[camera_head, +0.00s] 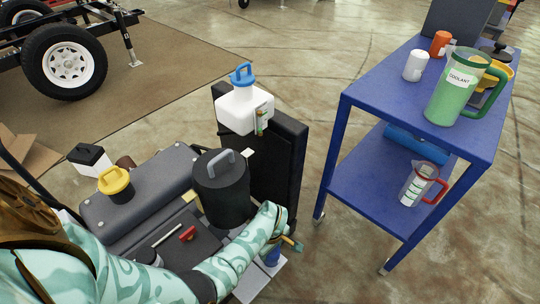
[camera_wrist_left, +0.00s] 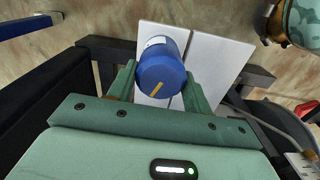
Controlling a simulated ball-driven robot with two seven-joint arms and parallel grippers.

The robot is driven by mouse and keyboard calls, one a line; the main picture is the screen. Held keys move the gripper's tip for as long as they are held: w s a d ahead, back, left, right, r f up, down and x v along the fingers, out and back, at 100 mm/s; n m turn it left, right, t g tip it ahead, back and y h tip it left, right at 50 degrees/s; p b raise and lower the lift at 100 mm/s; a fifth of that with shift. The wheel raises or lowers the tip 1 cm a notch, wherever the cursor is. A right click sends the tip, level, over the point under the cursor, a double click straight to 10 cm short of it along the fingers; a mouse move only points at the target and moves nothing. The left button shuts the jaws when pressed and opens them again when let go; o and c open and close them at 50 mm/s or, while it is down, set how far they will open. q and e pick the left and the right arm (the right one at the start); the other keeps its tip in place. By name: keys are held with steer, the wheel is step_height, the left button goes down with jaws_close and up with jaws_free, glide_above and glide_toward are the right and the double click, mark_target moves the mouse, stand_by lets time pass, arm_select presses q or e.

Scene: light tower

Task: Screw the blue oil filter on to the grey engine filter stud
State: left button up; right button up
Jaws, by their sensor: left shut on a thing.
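The blue oil filter (camera_wrist_left: 163,68) sits between the two green fingers of my left gripper (camera_wrist_left: 160,84) in the left wrist view. The gripper is shut on it. A yellow line marks its end face, and a pale label shows on its side. In the head view my left arm reaches in from the left to the engine's near right corner. There my left gripper (camera_head: 288,243) and part of the blue filter (camera_head: 270,258) show low beside the engine. The grey filter stud is hidden, so I cannot tell whether the filter touches it. My right gripper is not in view.
The grey engine (camera_head: 150,184) carries a black canister (camera_head: 220,190) and a yellow cap (camera_head: 116,183). A black radiator (camera_head: 275,160) with a white tank (camera_head: 244,108) stands behind. A blue cart (camera_head: 388,82) with a green coolant jug (camera_head: 456,88) stands right, across open floor.

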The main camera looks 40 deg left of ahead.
arm_select(q)
steer(key=shift+s+f, duration=0.1)
steer(key=m, duration=0.2)
steer(key=shift+m+p, duration=0.35)
steer(key=shift+m, duration=0.05)
steer(key=shift+d+f+m, duration=0.1)
steer(key=shift+m, duration=1.1)
